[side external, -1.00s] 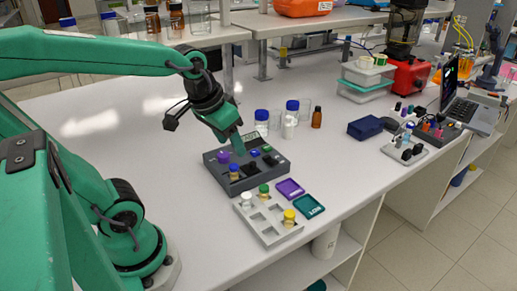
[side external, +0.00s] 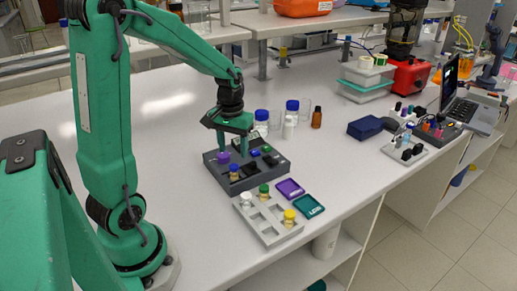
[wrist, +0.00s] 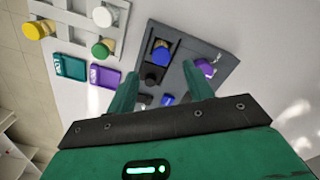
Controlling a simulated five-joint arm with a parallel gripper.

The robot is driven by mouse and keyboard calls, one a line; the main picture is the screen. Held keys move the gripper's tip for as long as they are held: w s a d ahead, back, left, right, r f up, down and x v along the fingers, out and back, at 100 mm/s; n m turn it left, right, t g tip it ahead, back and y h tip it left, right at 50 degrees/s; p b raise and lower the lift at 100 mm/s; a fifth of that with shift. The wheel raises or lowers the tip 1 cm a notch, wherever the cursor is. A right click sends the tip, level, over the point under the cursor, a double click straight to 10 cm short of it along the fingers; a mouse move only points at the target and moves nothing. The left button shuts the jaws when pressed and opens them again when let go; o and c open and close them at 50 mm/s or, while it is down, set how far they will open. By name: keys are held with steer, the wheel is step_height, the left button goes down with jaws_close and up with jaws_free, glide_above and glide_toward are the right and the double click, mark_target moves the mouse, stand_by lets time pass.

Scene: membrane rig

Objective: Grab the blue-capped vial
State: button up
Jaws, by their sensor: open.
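The blue-capped vial (side external: 234,172) has an amber-yellow body and stands upright at the near-left part of the dark grey rig (side external: 262,178). In the wrist view its blue cap (wrist: 160,53) shows beyond and roughly between my fingertips. My gripper (side external: 231,149) points down over the rig, above and behind the vial. Its fingers are apart, and it also shows in the wrist view (wrist: 160,76) with nothing between the fingers. The vial's lower end is hidden in the rig.
A purple knob (side external: 223,158) is close beside the vial; blue, green and black parts sit farther right on the rig. A light grey tray (side external: 272,233) in front holds white-, green- and yellow-capped vials. Larger blue-capped bottles (side external: 261,122) stand behind. Bench space at left is clear.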

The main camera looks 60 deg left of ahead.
mark_target(234, 166)
steer(key=shift+a+f, duration=0.1)
steer(key=shift+f, duration=0.15)
steer(key=shift+f, duration=1.2)
steer(key=shift+f, duration=0.1)
steer(key=shift+f, duration=2.5)
steer(key=c, duration=1.1)
steer(key=shift+o, duration=0.2)
steer(key=shift+r, duration=0.15)
